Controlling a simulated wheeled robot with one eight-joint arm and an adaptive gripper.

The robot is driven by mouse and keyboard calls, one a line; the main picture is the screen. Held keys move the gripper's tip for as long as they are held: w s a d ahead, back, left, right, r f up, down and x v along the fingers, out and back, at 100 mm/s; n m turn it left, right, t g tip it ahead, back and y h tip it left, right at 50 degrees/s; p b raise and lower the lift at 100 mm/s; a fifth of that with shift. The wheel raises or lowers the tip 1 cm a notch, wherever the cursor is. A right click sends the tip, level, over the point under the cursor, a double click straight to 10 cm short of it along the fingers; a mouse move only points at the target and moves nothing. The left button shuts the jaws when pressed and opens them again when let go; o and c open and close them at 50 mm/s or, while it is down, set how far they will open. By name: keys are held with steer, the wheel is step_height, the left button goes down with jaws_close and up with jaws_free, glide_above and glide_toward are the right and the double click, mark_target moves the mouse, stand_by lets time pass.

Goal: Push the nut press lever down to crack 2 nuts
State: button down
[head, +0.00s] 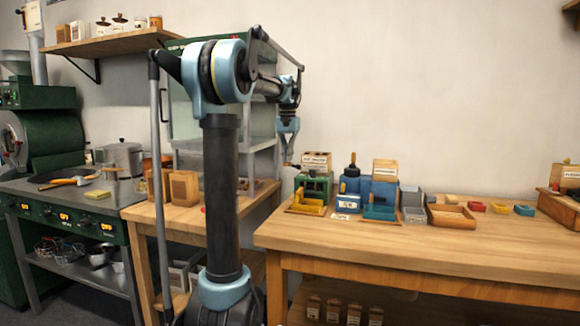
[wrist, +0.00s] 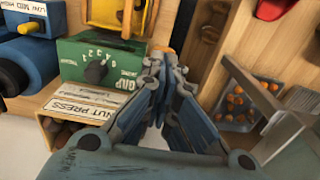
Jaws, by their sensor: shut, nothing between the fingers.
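The nut press (head: 318,184) is a green box with a wooden hopper on top, at the left end of the right-hand table in the head view. In the wrist view its green face (wrist: 75,65) has a dial marked GAP, and a NUT PRESS label lies beside it. Nuts show in the wooden box by the label. My gripper (head: 290,162) hangs just left of the press top in the head view. In the wrist view my gripper (wrist: 165,62) is shut and empty beside the green face. A dark brown rounded piece (wrist: 208,34) lies beyond the fingertips; I cannot tell whether it is the lever.
A blue machine (head: 380,188) stands right of the press; its blue body (wrist: 30,60) shows at left in the wrist view. A tray of small orange-brown pieces (wrist: 262,84) is at right there. Small coloured trays stand farther along the table (head: 400,262), whose front is clear.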

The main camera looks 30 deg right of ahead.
steer(key=shift+f, duration=0.25)
steer(key=shift+f, duration=1.05)
steer(key=shift+s+a+f, duration=0.1)
steer(key=shift+f, duration=0.45)
steer(key=shift+s+a+f, duration=0.1)
steer(key=shift+f, duration=0.45)
steer(key=shift+s+a+f, duration=0.1)
steer(key=shift+a+f, duration=0.05)
steer(key=shift+f, duration=0.95)
